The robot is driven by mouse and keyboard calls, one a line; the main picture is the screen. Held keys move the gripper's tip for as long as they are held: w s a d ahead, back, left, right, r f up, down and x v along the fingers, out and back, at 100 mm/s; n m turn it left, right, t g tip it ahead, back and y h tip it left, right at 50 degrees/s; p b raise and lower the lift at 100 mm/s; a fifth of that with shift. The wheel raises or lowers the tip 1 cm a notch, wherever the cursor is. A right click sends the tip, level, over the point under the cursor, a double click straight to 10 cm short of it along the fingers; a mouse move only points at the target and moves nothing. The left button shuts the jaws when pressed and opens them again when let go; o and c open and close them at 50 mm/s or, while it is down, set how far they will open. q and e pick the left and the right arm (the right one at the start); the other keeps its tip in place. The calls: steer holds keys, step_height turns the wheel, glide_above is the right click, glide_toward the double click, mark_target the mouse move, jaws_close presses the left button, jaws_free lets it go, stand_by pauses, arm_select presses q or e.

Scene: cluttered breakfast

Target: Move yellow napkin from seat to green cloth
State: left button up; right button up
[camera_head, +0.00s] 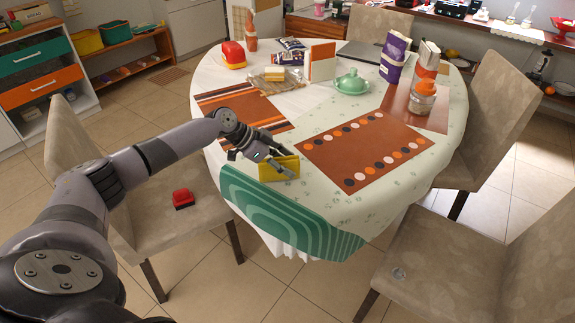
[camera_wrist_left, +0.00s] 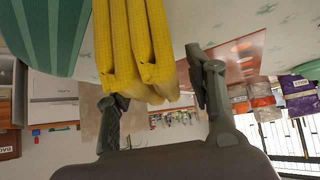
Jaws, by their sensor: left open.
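The folded yellow napkin (camera_head: 280,170) is at the near edge of the round table, on or just above the pale part of the green cloth (camera_head: 285,213). The cloth's green striped end hangs over the table edge. My left gripper (camera_head: 268,160) is at the napkin, its fingers open. In the left wrist view the napkin (camera_wrist_left: 135,50) lies between the two fingers of my left gripper (camera_wrist_left: 155,82), with a gap to the finger on the right. The green striped part (camera_wrist_left: 40,35) shows beside it. My right gripper is not in view.
A red object (camera_head: 183,198) lies on the beige chair seat (camera_head: 160,222) below my left arm. An orange placemat with dots (camera_head: 360,150) and a striped placemat (camera_head: 240,105) lie close by. A green lidded bowl (camera_head: 351,82), jars and packets crowd the table's far side.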

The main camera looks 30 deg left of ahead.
arm_select(q)
steer(key=b+v, duration=0.1)
steer(key=v, duration=1)
steer(key=shift+o, duration=0.6)
steer(key=o, duration=1)
steer(key=shift+r, duration=0.1)
steer(key=v, duration=0.8)
steer(key=shift+a+r, duration=0.25)
steer(key=shift+a, duration=0.05)
